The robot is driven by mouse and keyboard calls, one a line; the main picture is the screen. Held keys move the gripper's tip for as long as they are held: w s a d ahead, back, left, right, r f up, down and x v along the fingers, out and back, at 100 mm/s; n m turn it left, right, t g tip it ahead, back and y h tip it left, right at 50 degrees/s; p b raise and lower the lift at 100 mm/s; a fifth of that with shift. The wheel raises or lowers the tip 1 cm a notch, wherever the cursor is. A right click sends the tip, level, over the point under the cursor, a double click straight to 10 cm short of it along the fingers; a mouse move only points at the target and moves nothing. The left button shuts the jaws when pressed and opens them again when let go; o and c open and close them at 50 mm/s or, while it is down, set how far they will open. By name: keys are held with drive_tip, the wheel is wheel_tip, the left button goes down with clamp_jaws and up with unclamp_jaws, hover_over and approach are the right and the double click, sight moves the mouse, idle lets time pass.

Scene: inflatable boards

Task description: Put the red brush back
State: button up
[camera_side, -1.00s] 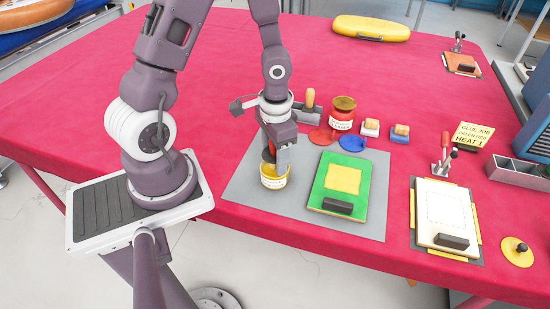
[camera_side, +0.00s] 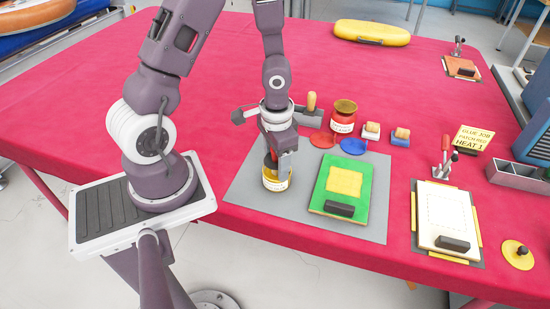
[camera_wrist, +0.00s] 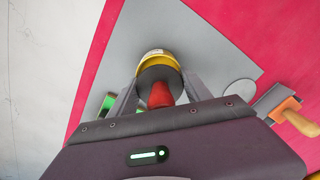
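A small yellow jar with a white label (camera_side: 276,184) stands upright on the grey mat (camera_side: 245,180); its rim also shows in the wrist view (camera_wrist: 156,55). My gripper (camera_side: 276,166) is directly above the jar, pointing down, fingertips close to its mouth. The red brush (camera_wrist: 160,95) shows its red handle between my two fingers, with a wide dark part beneath it over the jar mouth. The fingers appear to close on that dark part. In the side view the fingers hide most of the brush, and its bristles cannot be seen.
A green board with a yellow patch (camera_side: 326,192) lies right of the jar. Behind are a red jar (camera_side: 343,122), a red disc (camera_side: 321,140), a blue disc (camera_side: 353,146) and two wooden-handled blocks (camera_side: 371,131). A white clamped board (camera_side: 444,212) lies farther right.

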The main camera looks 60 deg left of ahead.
drive_tip(key=shift+a+f, duration=0.15)
drive_tip(key=shift+a, duration=0.05)
drive_tip(key=r, duration=1.2)
drive_tip(key=shift+d+r, duration=0.15)
drive_tip(key=shift+d, duration=0.1)
drive_tip(key=s+d+r+t, duration=0.2)
drive_tip(key=s+d+r, duration=0.2)
drive_tip(key=r, duration=0.3)
drive_tip(key=s+d+r+t, duration=0.3)
drive_tip(key=s+d+r, duration=0.1)
drive_tip(key=s+r, duration=0.2)
drive_tip(key=shift+s+r, duration=0.2)
drive_tip(key=shift+r, duration=0.25)
